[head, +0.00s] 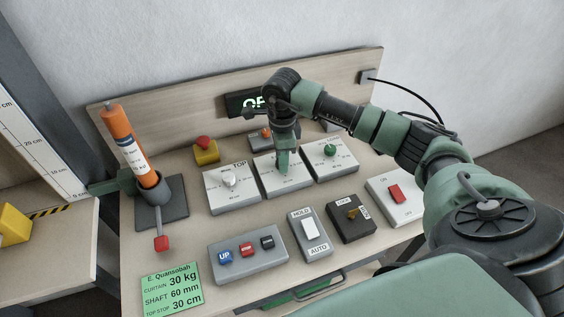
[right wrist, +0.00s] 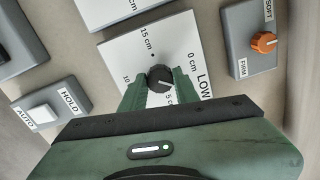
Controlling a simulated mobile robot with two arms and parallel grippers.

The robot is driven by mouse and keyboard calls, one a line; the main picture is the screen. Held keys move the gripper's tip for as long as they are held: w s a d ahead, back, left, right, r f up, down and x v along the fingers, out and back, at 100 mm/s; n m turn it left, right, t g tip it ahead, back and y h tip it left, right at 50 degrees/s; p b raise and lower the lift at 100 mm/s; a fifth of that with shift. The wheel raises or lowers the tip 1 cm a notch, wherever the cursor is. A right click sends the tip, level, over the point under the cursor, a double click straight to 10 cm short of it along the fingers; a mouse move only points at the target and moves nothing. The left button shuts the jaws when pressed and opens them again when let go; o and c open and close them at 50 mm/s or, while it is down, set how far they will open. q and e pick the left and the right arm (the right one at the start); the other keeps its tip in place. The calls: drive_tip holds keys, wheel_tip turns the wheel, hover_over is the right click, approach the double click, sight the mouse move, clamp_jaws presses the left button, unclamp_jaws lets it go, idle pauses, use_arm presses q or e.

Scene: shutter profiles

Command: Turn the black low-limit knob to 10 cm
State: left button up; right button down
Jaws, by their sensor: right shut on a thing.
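The black low-limit knob (right wrist: 160,78) sits on a white dial plate marked LOW, with 0, 5, 10 and 15 cm labels around it. My right gripper (right wrist: 161,82) is shut on the knob, one green finger on each side. The knob's light mark seems to point near the 5 cm label; its exact angle is hard to read. In the head view my right gripper (head: 283,163) comes down over the middle dial box (head: 268,187) and hides the knob. My left gripper is not in view.
The TOP dial box with a white knob (head: 229,180) is left of it; a box with a green knob (head: 330,151) is right. A HOLD/AUTO switch (head: 309,229) and button box (head: 246,252) stand in front. An orange tube (head: 125,140) stands in a holder at left.

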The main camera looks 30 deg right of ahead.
drive_tip(key=m+b, duration=0.2)
drive_tip(key=m, duration=0.4)
drive_tip(key=shift+m, duration=0.3)
drive_tip(key=m+b, duration=0.1)
drive_tip(key=m, duration=0.2)
drive_tip(key=shift+w+m, duration=0.1)
drive_tip(key=shift+m, duration=0.2)
drive_tip(key=m+b, duration=0.1)
drive_tip(key=m, duration=0.2)
drive_tip(key=shift+r+m, duration=0.1)
drive_tip(key=shift+m, duration=0.2)
drive_tip(key=m, duration=0.3)
drive_tip(key=shift+m, duration=0.3)
drive_tip(key=m, duration=0.3)
drive_tip(key=shift+m, duration=0.3)
drive_tip(key=m, duration=0.3)
drive_tip(key=shift+m, duration=0.3)
drive_tip(key=shift+w+r+m, duration=0.1)
drive_tip(key=shift+m, duration=1.8)
